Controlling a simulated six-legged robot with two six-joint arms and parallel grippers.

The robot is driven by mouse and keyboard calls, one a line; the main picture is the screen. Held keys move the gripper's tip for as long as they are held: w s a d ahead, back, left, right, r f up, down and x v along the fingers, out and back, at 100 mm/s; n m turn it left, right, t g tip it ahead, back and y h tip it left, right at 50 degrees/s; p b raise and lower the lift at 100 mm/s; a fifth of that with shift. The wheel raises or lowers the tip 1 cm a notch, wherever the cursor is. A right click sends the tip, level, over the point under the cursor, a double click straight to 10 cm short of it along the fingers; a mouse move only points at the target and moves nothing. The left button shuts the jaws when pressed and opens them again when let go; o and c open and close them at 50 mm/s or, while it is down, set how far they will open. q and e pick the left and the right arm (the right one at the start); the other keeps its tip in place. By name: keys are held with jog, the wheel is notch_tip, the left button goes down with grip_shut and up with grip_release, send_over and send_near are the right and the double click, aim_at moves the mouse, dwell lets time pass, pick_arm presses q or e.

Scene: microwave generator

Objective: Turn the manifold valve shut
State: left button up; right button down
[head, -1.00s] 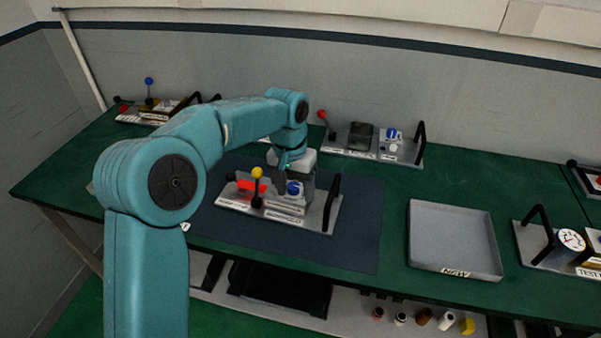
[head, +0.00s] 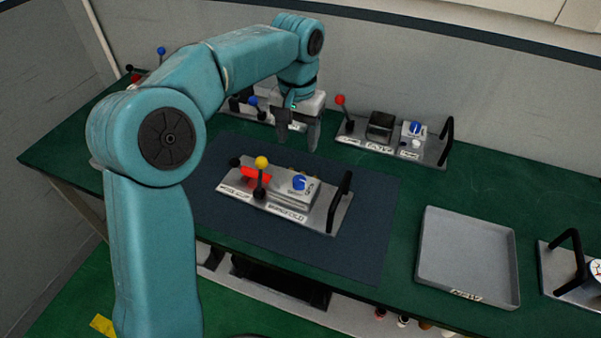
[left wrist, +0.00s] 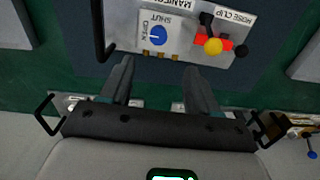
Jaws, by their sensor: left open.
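The manifold panel (head: 325,212) lies on the dark mat in the head view. Its blue valve knob (head: 299,183) sits on a raised block and also shows in the left wrist view (left wrist: 157,36), by the labels SHUT and OPEN. The knob has a white mark; I cannot tell surely which label it points at. A yellow-balled lever (head: 261,163) and a red hose clip (head: 256,175) stand left of the knob. My left gripper (head: 298,132) is open and empty, raised behind the panel and apart from the knob. My right gripper is not in view.
A black handle (head: 340,200) rises at the panel's right end. Behind it stands a panel with a red-balled lever (head: 341,101). Another panel (head: 243,112) is partly hidden by my arm. An empty grey tray (head: 467,258) lies to the right. Green bench top is bare between them.

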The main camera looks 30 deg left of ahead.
aim_at(298, 180)
pick_arm(q)
jog(key=f, duration=1.2)
jog(key=shift+w+d+f, duration=0.1)
jog(key=shift+d+f, duration=0.1)
jog(key=shift+f, duration=0.1)
jog(key=shift+s+a, duration=0.1)
jog(key=shift+s, duration=0.15)
jog(key=shift+w+f, duration=0.1)
jog(key=shift+w, duration=0.1)
jog(key=shift+c, duration=1.2)
jog(key=shift+w, duration=0.1)
jog(key=c, duration=0.8)
jog(key=shift+s, duration=0.2)
